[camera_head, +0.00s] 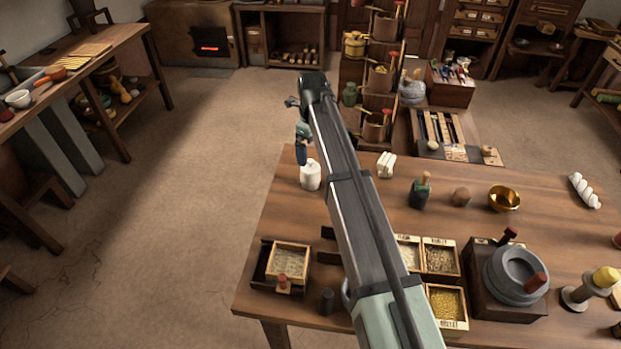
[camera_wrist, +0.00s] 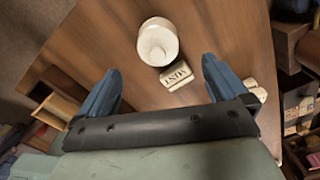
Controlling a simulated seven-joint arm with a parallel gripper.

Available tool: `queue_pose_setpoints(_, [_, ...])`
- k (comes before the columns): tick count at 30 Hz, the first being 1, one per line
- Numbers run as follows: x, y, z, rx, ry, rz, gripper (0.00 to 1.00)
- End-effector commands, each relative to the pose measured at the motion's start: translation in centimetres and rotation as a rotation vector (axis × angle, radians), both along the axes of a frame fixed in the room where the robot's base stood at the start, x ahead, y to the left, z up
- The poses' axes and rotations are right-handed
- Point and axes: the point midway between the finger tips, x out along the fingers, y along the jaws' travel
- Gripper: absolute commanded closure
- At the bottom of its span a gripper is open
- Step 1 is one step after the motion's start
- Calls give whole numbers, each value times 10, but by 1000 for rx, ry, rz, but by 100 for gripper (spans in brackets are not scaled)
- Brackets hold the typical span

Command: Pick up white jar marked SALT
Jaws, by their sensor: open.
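A white jar (camera_head: 310,175) stands upright near the far left corner of the wooden table. In the wrist view the jar (camera_wrist: 158,42) shows from above, ahead of the fingertips. A small pale label plate (camera_wrist: 176,77) with dark lettering sits at its near side; the lettering is tilted and I cannot read it surely. My gripper (camera_head: 302,150) is just above and beside the jar in the head view. In the wrist view my gripper (camera_wrist: 162,64) has its two blue fingers wide apart, with nothing held between them. The jar and the label plate lie across the gap.
A white block-like item (camera_head: 387,165) stands to the right of the jar. Farther right are a dark bottle (camera_head: 420,192), a brass bowl (camera_head: 504,198) and a stone quern (camera_head: 515,274). Grain boxes (camera_head: 440,257) fill the near side. The table's left edge is close to the jar.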

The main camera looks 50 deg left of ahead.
Motion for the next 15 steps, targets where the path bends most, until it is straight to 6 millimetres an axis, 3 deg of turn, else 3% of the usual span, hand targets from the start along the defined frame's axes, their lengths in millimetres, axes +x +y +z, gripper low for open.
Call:
queue_pose_setpoints(6, [0,0,-39,-2,2,1,0])
queue_pose_setpoints(15, [-1,1,-57,1,0,1,0])
